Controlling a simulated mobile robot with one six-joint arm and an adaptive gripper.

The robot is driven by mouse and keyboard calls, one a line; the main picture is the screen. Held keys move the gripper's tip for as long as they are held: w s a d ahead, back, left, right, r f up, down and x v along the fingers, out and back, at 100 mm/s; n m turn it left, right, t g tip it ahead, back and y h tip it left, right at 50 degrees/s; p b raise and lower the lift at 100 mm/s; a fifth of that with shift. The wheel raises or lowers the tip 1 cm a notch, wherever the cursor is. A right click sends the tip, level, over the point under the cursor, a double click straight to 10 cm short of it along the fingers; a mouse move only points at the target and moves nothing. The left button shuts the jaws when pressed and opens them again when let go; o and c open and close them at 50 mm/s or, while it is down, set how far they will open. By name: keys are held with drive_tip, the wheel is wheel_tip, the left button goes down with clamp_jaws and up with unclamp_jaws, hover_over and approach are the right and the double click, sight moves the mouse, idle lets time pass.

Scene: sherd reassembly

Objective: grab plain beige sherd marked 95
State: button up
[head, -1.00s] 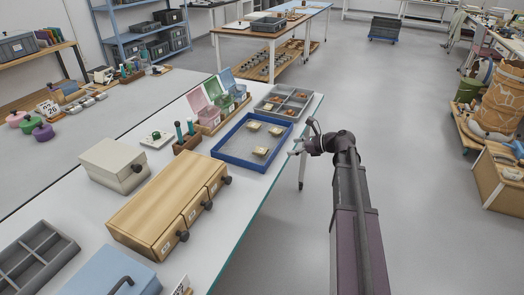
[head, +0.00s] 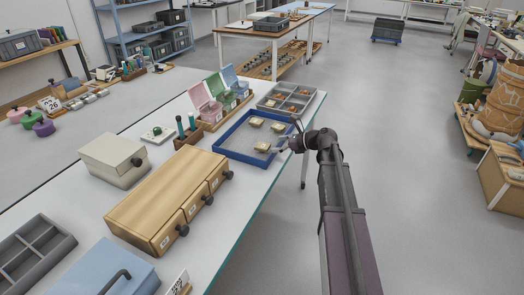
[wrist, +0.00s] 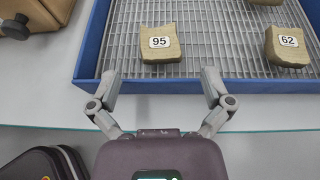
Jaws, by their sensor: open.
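The plain beige sherd marked 95 (wrist: 160,46) lies on the wire grid of the blue tray (wrist: 200,86), near the tray's front wall, in the wrist view. My gripper (wrist: 158,76) is open and empty. Its two fingers are spread to either side below the sherd, over the tray's front wall, not around it. In the head view my gripper (head: 282,140) is at the right side of the blue tray (head: 228,150). The labels are too small to read there.
A second beige sherd marked 62 (wrist: 287,46) lies to the right in the same tray, and part of another shows at the top. A wooden drawer box (wrist: 32,16) stands left of the tray. A grey compartment tray (head: 290,98) sits behind the blue one.

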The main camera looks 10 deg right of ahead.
sight(264, 146)
drive_tip(key=shift+w+a, duration=0.15)
drive_tip(key=shift+a, duration=0.05)
drive_tip(key=shift+b+x, duration=1.05)
drive_tip(key=shift+x, duration=1.7)
drive_tip(key=c, duration=1.1)
